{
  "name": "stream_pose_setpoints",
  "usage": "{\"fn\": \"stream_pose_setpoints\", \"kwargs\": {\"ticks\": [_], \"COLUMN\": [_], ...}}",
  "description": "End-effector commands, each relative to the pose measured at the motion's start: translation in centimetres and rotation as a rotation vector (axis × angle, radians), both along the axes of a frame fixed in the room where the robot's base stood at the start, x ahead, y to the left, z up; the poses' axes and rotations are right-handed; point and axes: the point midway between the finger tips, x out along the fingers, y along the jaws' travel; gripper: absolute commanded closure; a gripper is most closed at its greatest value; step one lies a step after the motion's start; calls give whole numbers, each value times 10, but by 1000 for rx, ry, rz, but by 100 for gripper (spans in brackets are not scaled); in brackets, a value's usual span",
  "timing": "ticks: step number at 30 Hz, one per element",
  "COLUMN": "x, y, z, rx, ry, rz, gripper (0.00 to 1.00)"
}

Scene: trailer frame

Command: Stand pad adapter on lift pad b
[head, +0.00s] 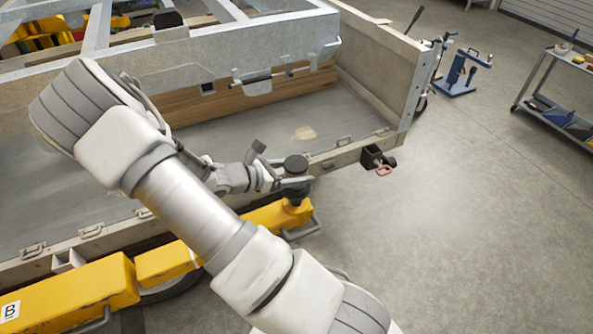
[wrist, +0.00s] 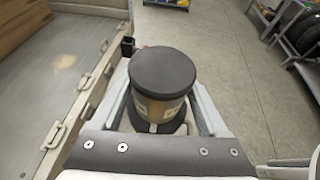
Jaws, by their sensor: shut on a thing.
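The pad adapter (wrist: 163,72) is a short upright cylinder with a black round top and a tan, labelled body. In the head view its black top (head: 295,163) shows above my fingers. My gripper (head: 296,183) is shut on the adapter, one finger on each side, and it also shows in the wrist view (wrist: 163,105). Directly below is the dark round lift pad (head: 294,198) at the end of the yellow lift arm (head: 265,215). The yellow body at the lower left carries a "B" label. My fingers hide the join, so I cannot tell whether adapter and pad touch.
The grey trailer side rail (head: 345,155) with latches runs close beside my gripper. A black bracket with a red shackle (head: 383,169) sticks out at its corner. A blue stand (head: 460,78) and a cart (head: 560,105) stand farther right. The floor at right is clear.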

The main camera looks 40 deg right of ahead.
Motion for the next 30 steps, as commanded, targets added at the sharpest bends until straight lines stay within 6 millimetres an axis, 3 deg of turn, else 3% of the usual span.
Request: {"fn": "stream_pose_setpoints", "kwargs": {"ticks": [10,11,15,25,30], "x": [0,0,0,1,5], "y": [0,0,0,2,29], "z": [-3,-4,-3,3,13], "rx": [-2,0,0,1,3], "ry": [-2,-1,-1,-2,-4], "rz": [-1,0,0,1,4], "gripper": [100,21,0,0,0]}}
